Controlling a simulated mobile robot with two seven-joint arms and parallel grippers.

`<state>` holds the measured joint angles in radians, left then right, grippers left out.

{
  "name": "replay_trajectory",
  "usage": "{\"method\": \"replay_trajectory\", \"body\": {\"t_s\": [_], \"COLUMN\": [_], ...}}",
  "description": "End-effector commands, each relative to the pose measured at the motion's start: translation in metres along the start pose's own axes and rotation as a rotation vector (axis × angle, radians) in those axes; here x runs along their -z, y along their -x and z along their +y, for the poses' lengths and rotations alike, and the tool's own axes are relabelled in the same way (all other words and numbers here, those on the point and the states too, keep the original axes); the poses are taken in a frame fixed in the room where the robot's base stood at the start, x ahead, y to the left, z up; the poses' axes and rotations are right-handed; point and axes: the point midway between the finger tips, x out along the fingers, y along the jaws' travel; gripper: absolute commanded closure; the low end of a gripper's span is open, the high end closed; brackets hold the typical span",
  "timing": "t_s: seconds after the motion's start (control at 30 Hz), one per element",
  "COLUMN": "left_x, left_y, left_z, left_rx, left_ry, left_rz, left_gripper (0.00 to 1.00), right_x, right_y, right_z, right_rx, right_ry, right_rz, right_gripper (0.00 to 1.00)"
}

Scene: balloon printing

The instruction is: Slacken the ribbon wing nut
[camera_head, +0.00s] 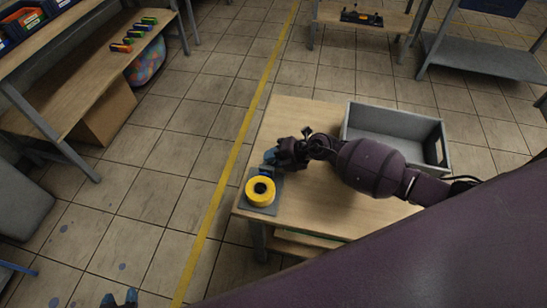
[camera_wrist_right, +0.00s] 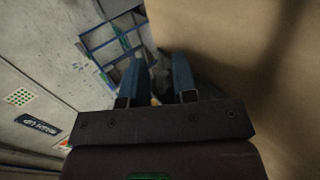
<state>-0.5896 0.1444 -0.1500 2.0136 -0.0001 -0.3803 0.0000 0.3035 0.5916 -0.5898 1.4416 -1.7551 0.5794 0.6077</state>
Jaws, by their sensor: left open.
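A yellow ribbon roll (camera_head: 260,191) sits on a grey base plate (camera_head: 272,208) at the left edge of the wooden table. My right gripper (camera_head: 270,158) is just behind the roll, low over the plate's far end. In the right wrist view its two blue fingers (camera_wrist_right: 157,68) stand apart with a dim grey shape between them. I cannot tell whether that shape is the wing nut or whether the fingers touch it. The wing nut is not clearly visible in the head view. My left gripper (camera_head: 119,298) is open and empty at the bottom left, away from the table.
A grey open crate (camera_head: 437,152) stands at the back right of the wooden table (camera_head: 345,212). My right forearm crosses the table between crate and roll. A workbench (camera_head: 85,85) with several coloured items stands at the far left. Tiled floor with a yellow line lies between.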

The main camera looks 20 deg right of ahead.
Motion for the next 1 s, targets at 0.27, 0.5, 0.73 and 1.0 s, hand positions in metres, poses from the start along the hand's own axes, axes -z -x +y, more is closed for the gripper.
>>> {"method": "replay_trajectory", "body": {"t_s": [0.27,0.5,0.73,1.0], "left_x": [0.009,0.002,0.001,0.007], "left_y": [0.006,0.011,0.011,0.009], "left_z": [-0.002,-0.003,-0.003,-0.002], "left_rx": [0.002,0.005,0.006,0.004], "left_ry": [0.001,0.003,0.003,0.003], "left_rz": [0.011,-0.006,-0.01,0.002], "left_gripper": [0.57,0.57,0.57,0.57], "right_x": [-0.001,0.0,0.0,-0.002], "right_y": [0.038,0.067,0.074,0.073], "right_z": [0.002,0.001,0.0,0.003], "right_rx": [0.0,0.0,0.0,-0.003], "right_ry": [0.003,0.002,0.0,0.005], "right_rz": [-0.004,-0.002,0.0,-0.001], "right_gripper": [0.74,0.74,0.74,0.89]}}
